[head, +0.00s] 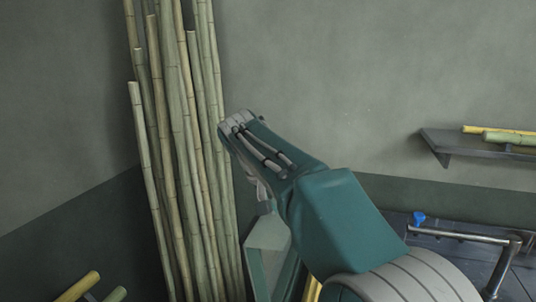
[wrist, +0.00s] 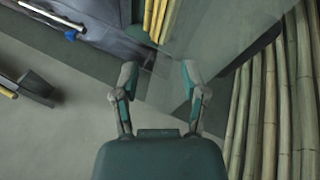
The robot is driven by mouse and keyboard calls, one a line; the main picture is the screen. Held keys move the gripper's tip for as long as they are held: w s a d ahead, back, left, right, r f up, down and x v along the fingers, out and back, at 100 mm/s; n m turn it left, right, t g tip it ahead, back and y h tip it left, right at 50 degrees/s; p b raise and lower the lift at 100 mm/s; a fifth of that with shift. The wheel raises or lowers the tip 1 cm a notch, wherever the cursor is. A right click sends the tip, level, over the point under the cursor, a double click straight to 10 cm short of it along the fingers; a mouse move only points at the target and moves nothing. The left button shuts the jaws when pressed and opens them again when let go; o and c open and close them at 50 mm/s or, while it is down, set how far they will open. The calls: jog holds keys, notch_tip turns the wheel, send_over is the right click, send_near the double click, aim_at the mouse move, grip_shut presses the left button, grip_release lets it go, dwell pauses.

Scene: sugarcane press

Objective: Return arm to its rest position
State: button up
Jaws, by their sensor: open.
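My gripper (wrist: 160,80) shows in the wrist view with its two grey and teal fingers spread apart. Nothing is between the fingertips, and the wall and floor show behind them. In the head view my teal arm rises from the lower right toward the middle, in front of the wall and beside tall cane stalks. I cannot clearly make out the fingers in the head view.
Tall cane stalks (head: 180,150) lean in the corner left of my arm; they also show in the wrist view (wrist: 270,110). A wall shelf (head: 470,148) holds short canes. A bench with a metal bar (head: 460,236) and blue knob (head: 419,218) stands lower right.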

jog(key=s+d+f+t+y, duration=0.1)
jog(key=s+d, duration=0.4)
jog(key=s, duration=0.2)
jog(key=s+d+f+y, duration=0.1)
jog(key=s+d+y, duration=0.1)
jog(key=s+d, duration=0.35)
jog(key=s+d+f+t+y, duration=0.1)
jog(key=s+f, duration=0.4)
jog(key=s, duration=0.2)
jog(key=s+d+f, duration=0.1)
jog(key=s+f, duration=0.3)
jog(key=s, duration=0.4)
jog(key=shift+s+f+t+y, duration=0.15)
jog(key=shift+f+t+y, duration=0.2)
jog(key=shift+t+y, duration=0.05)
